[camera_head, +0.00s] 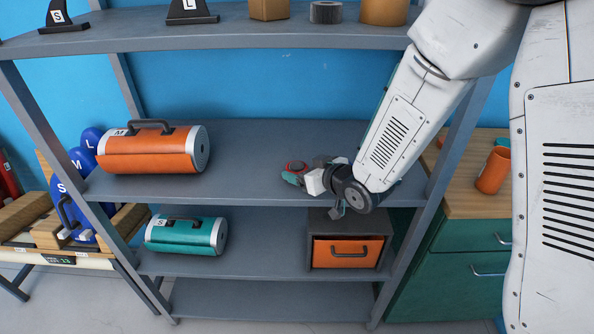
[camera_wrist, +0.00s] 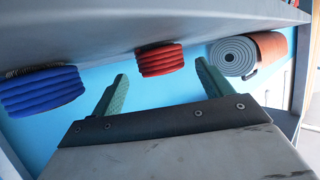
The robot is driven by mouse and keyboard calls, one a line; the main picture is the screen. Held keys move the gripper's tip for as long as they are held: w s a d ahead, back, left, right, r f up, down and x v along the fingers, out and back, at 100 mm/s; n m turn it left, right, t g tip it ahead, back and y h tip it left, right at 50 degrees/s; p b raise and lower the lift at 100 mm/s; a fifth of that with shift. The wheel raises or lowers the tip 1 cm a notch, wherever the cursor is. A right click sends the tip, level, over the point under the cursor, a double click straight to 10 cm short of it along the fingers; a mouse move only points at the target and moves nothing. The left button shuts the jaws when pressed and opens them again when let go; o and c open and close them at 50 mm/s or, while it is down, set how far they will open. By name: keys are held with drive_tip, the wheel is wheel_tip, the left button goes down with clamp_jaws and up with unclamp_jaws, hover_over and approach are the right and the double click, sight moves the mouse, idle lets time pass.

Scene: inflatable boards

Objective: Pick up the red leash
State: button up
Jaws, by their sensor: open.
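The red leash (camera_wrist: 160,60) is a coiled red bundle on the middle shelf, appearing inverted in the wrist view. It sits between and just beyond the two green fingertips of my gripper (camera_wrist: 162,73), which is open and empty. In the head view the red leash (camera_head: 296,165) shows as a small red ring, partly hidden by my gripper (camera_head: 292,179). I cannot tell whether a finger touches it.
A blue coil (camera_wrist: 42,90) lies on the same shelf, hidden behind my arm in the head view. An orange rolled board (camera_head: 152,151) lies at the shelf's left. Below are a teal roll (camera_head: 187,234) and a drawer box (camera_head: 347,247). A shelf (camera_head: 235,37) runs above.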

sight(298, 166)
drive_tip(key=x, duration=0.5)
drive_tip(key=shift+s, duration=0.1)
drive_tip(key=c, duration=1.1)
drive_tip(key=shift+r, duration=0.1)
drive_tip(key=shift+r, duration=0.1)
